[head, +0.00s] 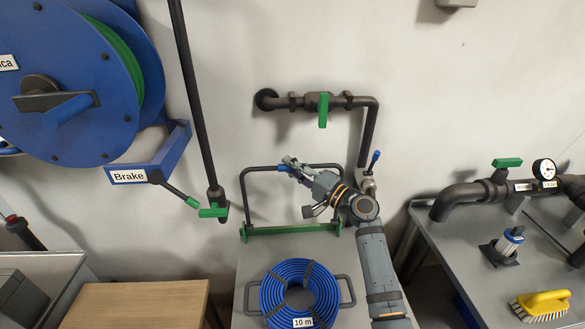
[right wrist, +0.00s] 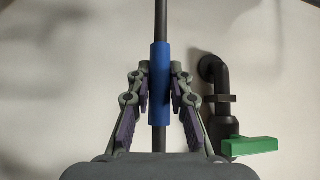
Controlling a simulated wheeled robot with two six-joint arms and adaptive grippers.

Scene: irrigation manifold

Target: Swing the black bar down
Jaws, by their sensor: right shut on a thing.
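The black bar (head: 262,168) is a U-shaped frame standing up from a green base rail (head: 290,229) at the back of the grey bench, in front of the wall. A blue sleeve (right wrist: 160,75) sits around its top crosspiece; in the head view it is partly hidden by the gripper. My right gripper (head: 290,164) comes from the right and is shut on the blue sleeve. In the right wrist view its fingers (right wrist: 160,92) lie on both sides of the sleeve. My left gripper is not in view.
A coiled blue hose (head: 271,297) lies on the bench in front of the bar. A pipe with a green-handled valve (head: 323,110) is on the wall above. A small blue-handled tap (head: 374,160) stands close right of the gripper. A hose reel (head: 75,135) hangs left.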

